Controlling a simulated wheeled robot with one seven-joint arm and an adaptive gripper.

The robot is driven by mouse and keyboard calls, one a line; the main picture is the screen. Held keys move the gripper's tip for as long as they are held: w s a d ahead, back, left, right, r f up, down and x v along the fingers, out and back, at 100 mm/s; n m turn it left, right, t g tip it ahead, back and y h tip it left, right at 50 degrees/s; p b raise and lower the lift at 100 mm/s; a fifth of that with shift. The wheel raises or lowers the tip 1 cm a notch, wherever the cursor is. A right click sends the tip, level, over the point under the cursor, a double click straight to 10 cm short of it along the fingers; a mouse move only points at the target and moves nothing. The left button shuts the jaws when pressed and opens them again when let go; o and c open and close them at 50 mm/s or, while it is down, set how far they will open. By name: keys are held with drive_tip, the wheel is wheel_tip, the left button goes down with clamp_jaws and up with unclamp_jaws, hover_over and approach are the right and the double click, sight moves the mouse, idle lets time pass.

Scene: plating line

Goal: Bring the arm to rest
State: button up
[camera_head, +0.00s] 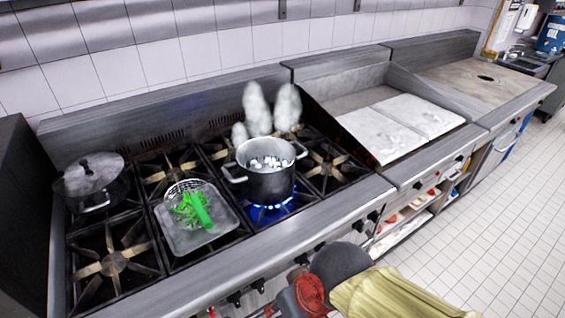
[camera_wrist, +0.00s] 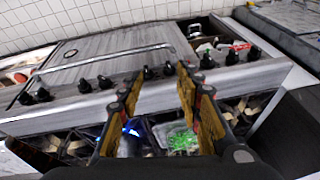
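My gripper (camera_wrist: 158,75) shows in the wrist view with its two fingers apart. The space between them is empty, with the stove front and its black knobs behind. In the head view parts of my arm show at the bottom edge, in front of the stove, and the fingers cannot be made out there. A steaming metal pot (camera_head: 268,184) with pale pieces in it stands on a lit burner with a blue flame. Left of it, a metal tray (camera_head: 186,243) holds a strainer and green pieces (camera_head: 190,210); the green also shows in the wrist view (camera_wrist: 183,141).
A lidded dark pot (camera_head: 92,182) stands at the stove's left. A griddle with two pale slabs (camera_head: 418,114) is right of the burners. Shelves with red and white items (camera_head: 405,217) lie below. The tiled floor (camera_head: 480,235) at right is clear.

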drive_tip(key=w+d+r+m+t+h, duration=0.1)
drive_tip(key=d+r, duration=0.3)
drive_tip(key=d, duration=0.5)
drive_tip(key=d+r+m+t+h, duration=0.2)
drive_tip(key=d+r+m, duration=0.1)
drive_tip(key=d, duration=0.7)
drive_tip(key=shift+w+r+m, duration=0.35)
drive_tip(key=shift+w+m, duration=0.05)
drive_tip(key=shift+m, duration=0.4)
drive_tip(key=shift+a, duration=0.1)
drive_tip(key=shift+c, duration=0.2)
